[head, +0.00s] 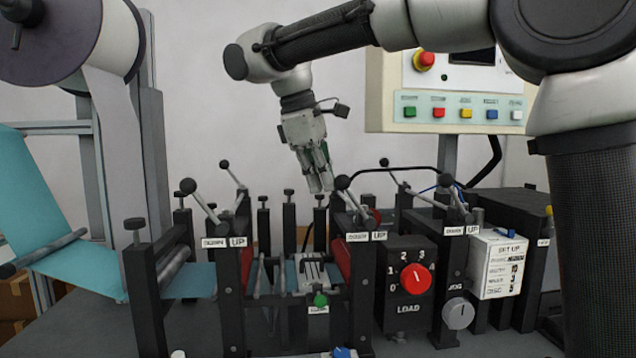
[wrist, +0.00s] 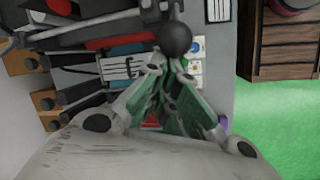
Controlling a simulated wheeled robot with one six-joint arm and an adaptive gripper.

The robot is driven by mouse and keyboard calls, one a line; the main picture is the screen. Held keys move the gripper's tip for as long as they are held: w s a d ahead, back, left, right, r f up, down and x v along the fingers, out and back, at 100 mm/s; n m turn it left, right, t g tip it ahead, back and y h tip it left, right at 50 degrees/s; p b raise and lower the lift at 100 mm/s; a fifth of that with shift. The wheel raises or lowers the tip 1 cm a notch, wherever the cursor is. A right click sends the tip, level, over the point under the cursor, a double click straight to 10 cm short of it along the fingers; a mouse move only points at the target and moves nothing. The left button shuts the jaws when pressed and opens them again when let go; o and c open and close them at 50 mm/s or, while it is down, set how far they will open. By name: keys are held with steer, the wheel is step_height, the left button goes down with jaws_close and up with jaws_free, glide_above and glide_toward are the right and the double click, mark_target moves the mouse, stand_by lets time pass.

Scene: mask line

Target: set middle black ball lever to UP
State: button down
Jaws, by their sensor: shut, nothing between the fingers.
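The middle lever's black ball (head: 342,182) tops a pale shaft that leans up and to the left, toward the DOWN label side; its UP label (head: 379,236) is at the right. My gripper (head: 321,187) points downward just left of this ball in the head view, its fingers close together and empty. In the wrist view a black ball (wrist: 175,38) shows just beyond the tips of my gripper (wrist: 165,68). I cannot tell whether they touch. The lever's shaft is hidden in the wrist view.
Similar ball levers stand at left (head: 188,186) and right (head: 446,182), with more behind. A black curved bar (head: 395,169) runs just right of the middle ball. Below are a red LOAD knob (head: 415,279) and a grey JOG knob (head: 458,313). A button panel (head: 440,90) stands behind.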

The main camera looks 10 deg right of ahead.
steer(key=shift+d+r, duration=0.1)
steer(key=shift+d, duration=0.05)
steer(key=d+r+m+y, duration=0.1)
steer(key=d+r+y, duration=0.1)
steer(key=d+y, duration=1.1)
steer(key=shift+d+r, duration=0.3)
steer(key=shift+d, duration=0.7)
